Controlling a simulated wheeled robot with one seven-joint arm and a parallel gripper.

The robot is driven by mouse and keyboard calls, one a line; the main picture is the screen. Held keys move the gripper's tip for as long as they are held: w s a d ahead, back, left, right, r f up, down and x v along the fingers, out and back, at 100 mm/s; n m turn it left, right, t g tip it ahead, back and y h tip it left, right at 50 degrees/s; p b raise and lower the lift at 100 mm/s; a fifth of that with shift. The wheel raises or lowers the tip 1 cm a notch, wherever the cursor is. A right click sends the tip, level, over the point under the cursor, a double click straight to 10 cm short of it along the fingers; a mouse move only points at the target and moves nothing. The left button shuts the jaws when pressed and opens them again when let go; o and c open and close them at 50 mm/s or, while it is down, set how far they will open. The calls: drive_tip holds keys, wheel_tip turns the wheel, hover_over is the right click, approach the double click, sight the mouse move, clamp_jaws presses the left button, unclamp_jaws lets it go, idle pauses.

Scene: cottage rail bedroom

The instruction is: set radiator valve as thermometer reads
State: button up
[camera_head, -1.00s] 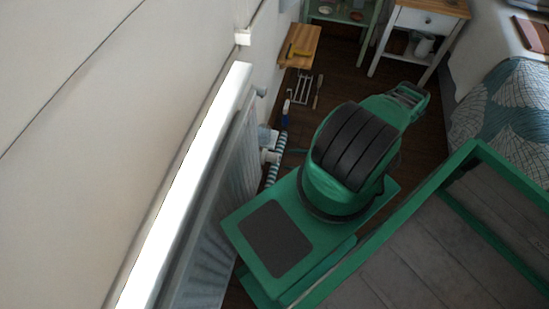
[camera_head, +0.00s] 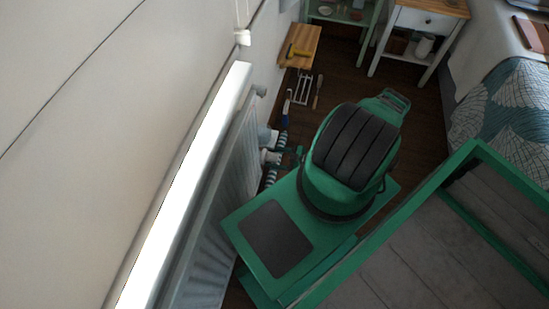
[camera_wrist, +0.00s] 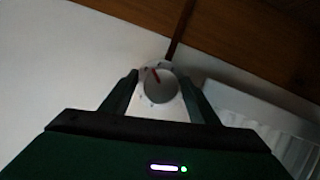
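The radiator valve knob (camera_wrist: 160,87) is round and pale grey with a red pointer line, with small dark marks on the pale plate behind it. In the wrist view it sits between the two fingers of my gripper (camera_wrist: 167,92), which are apart, with a gap to the knob on each side. Whether the fingertips reach as far as the knob, I cannot tell. In the head view the white valve (camera_head: 270,157) is at the side of the radiator (camera_head: 222,205), beside the green fingers of my gripper (camera_head: 297,155). No thermometer can be made out.
A wooden board (camera_head: 300,46) with a yellow-handled tool lies by the wall. Several tools lie on the dark floor (camera_head: 345,80) in front of it. A white nightstand (camera_head: 420,25) stands at the back, the bed (camera_head: 510,110) at the right.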

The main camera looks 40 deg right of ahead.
drive_tip(key=c, duration=1)
drive_tip(key=shift+d, duration=0.25)
drive_tip(key=shift+a, duration=0.15)
drive_tip(key=shift+m, duration=0.3)
drive_tip(key=shift+w+m+g+y, duration=0.1)
drive_tip(key=shift+m+g+y, duration=0.5)
drive_tip(key=shift+m+y, duration=0.45)
drive_tip(key=shift+d+m+g+y, duration=0.2)
drive_tip(key=shift+m+g+y, duration=0.35)
drive_tip(key=shift+m, duration=1.1)
drive_tip(key=shift+w, duration=0.1)
